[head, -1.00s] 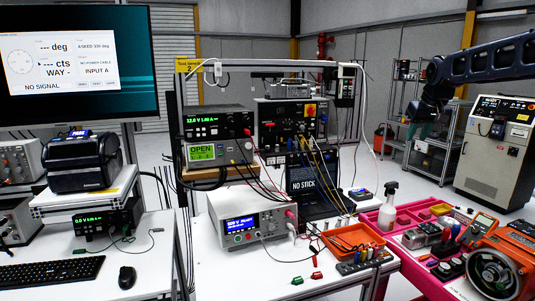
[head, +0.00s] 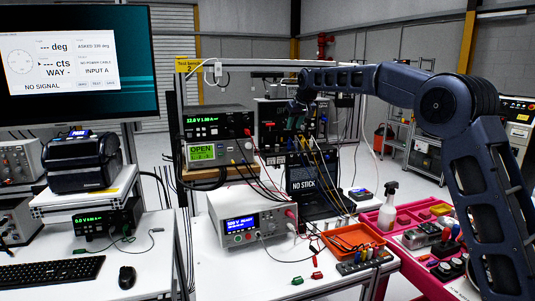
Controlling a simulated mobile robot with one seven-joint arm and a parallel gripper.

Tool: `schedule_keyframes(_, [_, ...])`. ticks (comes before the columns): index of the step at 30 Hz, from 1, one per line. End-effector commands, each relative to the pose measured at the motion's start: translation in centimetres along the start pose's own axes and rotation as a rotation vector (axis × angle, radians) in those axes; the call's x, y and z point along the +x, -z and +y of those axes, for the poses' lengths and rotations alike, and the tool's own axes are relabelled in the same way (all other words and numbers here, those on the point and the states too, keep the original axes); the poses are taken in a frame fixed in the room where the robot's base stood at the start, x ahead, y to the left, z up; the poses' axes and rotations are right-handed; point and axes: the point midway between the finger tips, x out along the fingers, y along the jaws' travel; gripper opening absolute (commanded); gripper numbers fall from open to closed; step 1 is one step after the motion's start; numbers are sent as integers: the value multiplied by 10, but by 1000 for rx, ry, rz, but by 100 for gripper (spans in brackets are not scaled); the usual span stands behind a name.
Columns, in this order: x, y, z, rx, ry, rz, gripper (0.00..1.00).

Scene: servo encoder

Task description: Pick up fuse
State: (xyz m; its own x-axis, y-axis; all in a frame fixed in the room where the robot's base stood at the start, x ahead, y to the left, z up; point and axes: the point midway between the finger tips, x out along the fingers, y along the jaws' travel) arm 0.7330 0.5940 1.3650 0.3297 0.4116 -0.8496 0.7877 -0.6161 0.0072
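I cannot pick out a fuse for certain; it may be too small or hidden. An orange tray (head: 352,238) with small dark items in it sits at the front right of the middle bench. A small red piece (head: 317,275) and a small green piece (head: 297,281) lie on the white bench top in front of it. My gripper (head: 297,122) hangs at the end of my arm, in front of the black panel of the instrument rack. It is well above the bench and apart from the tray. Its fingers are small and dark, so their opening is unclear.
A white meter (head: 253,219) with leads stands left of the tray. A spray bottle (head: 387,208) stands on the pink cart (head: 407,270) at right. The bench front is mostly clear.

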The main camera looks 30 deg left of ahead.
Motion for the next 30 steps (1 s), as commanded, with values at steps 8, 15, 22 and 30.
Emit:
schedule_keyframes(8, [44, 30, -59, -55, 42, 14, 30])
schedule_keyframes(15, [60, 32, -65, -60, 46, 14, 30])
schedule_keyframes(22, [93, 32, -66, -59, 46, 14, 30])
schedule_keyframes(30, [111, 33, -66, -59, 46, 15, 30])
